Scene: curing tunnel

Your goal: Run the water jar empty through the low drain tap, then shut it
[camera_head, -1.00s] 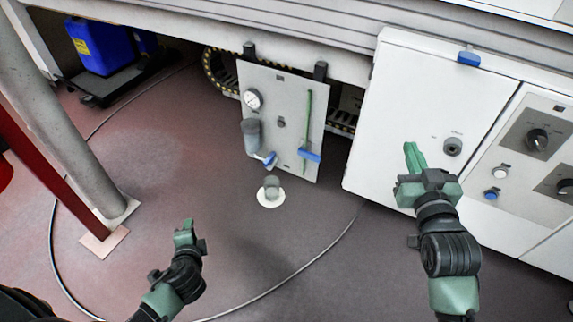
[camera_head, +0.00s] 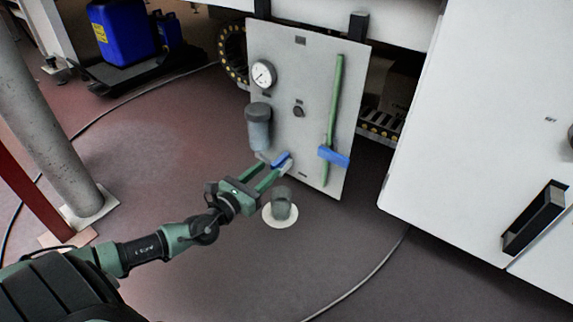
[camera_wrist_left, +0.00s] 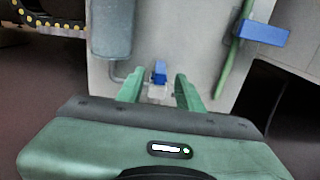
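The water jar (camera_head: 258,132) is a grey translucent cylinder with a dark cap on the light panel; its lower part shows in the left wrist view (camera_wrist_left: 111,35). I cannot tell its water level. The low drain tap (camera_head: 281,160) has a small blue handle below the jar; it also shows in the left wrist view (camera_wrist_left: 159,72). My left gripper (camera_head: 271,170) is open, its green fingers reaching toward the tap. In the left wrist view, the tap lies between and just beyond the fingertips (camera_wrist_left: 158,90). Contact cannot be told. My right gripper is out of view.
The panel (camera_head: 310,80) also bears a gauge (camera_head: 263,74) and a green upright tube with a blue lever (camera_head: 334,156). A white cabinet (camera_head: 470,120) stands at right.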

